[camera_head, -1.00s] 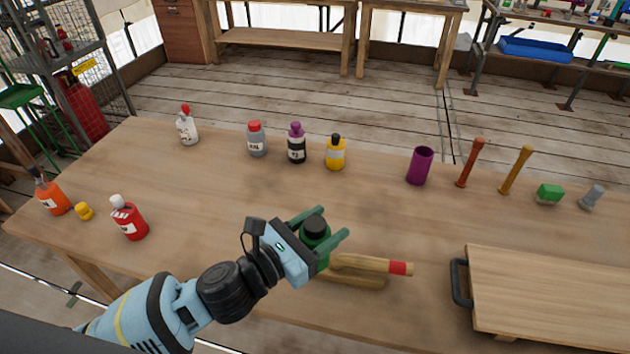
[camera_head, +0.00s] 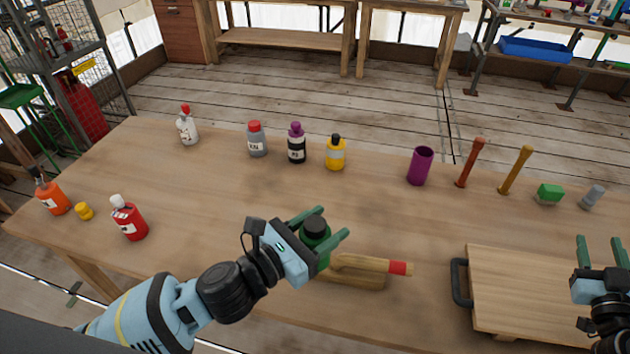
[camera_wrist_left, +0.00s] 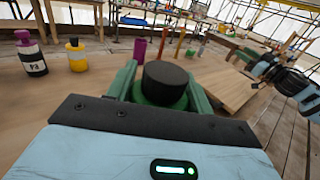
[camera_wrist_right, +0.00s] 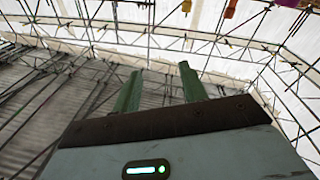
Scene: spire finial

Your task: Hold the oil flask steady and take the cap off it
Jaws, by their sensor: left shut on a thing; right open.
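A green flask with a black cap (camera_head: 315,226) stands on the table between the fingers of my left gripper (camera_head: 326,227). I take it to be the oil flask; its label does not show. My left gripper is shut on its body below the cap, and the cap sits on top. In the left wrist view the black cap (camera_wrist_left: 166,80) rises between the green fingers. My right gripper (camera_head: 601,252) is open and empty at the right edge of the head view, above the wooden board. The right wrist view shows its spread fingers (camera_wrist_right: 160,88) against the roof.
A brush-like wooden tool with a red tip (camera_head: 398,268) lies just right of the flask. A board with a black handle (camera_head: 460,284) is at the right. Several bottles, including a yellow one (camera_head: 335,155), and a purple cup (camera_head: 420,167) stand further back.

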